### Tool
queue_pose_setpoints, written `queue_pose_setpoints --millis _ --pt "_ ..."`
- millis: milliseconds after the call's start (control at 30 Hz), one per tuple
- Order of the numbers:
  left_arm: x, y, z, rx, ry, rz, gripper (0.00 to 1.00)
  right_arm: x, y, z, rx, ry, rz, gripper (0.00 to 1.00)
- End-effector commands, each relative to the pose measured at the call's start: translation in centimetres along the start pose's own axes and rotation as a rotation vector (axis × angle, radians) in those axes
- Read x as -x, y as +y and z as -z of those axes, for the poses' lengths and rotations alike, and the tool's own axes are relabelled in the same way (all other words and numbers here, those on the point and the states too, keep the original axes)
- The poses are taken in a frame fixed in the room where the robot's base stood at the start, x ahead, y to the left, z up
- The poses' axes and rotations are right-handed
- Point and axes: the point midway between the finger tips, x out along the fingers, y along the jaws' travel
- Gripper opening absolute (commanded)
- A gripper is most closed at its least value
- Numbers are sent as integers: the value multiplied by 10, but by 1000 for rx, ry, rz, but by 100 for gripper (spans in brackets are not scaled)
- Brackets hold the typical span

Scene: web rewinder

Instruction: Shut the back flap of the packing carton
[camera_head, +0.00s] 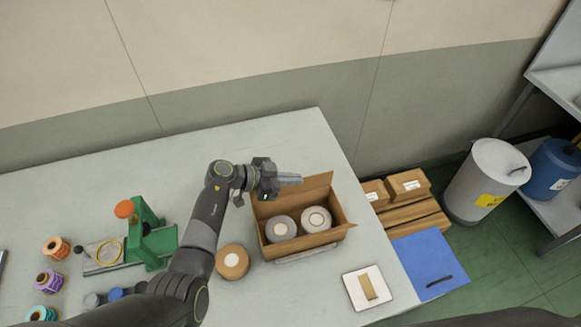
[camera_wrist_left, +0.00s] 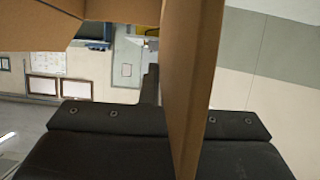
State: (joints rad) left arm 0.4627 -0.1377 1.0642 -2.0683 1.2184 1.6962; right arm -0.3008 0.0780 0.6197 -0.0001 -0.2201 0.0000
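The brown packing carton (camera_head: 327,238) stands open on the table and holds two grey rolls (camera_head: 298,224). Its back flap (camera_head: 319,187) stands up at the far side. My left gripper (camera_head: 291,180) is at the carton's back left, with its narrow fingers together beside the raised flap; I cannot tell whether they touch it. In the left wrist view, a cardboard panel (camera_wrist_left: 190,80) runs upright across the middle and hides part of the gripper. A dark finger (camera_wrist_left: 150,85) shows just left of it. My right gripper is not in view.
A tan roll (camera_head: 232,262) sits left of the carton. A green device (camera_head: 150,238) and several coloured spools (camera_head: 50,280) are further left. A white pad (camera_head: 358,296) lies front right. Closed boxes (camera_head: 408,186) and a grey drum (camera_head: 484,180) stand beyond the table's right edge.

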Motion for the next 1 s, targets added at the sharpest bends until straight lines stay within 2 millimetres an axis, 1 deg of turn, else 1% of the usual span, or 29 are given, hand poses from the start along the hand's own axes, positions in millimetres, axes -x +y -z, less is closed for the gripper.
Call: queue_pose_setpoints --millis 33,200,733,800,900,1000 --pt "1 2 2 -16 0 7 0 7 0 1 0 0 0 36" --pt "0 6 0 -65 0 27 0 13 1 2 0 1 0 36" --pt "0 7 -1 -88 0 36 0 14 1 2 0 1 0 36" --pt "0 7 -1 -87 0 36 11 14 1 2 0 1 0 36" --pt "0 7 -1 -87 0 36 25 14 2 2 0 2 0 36" --pt "0 6 -1 -88 0 36 25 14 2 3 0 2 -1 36"
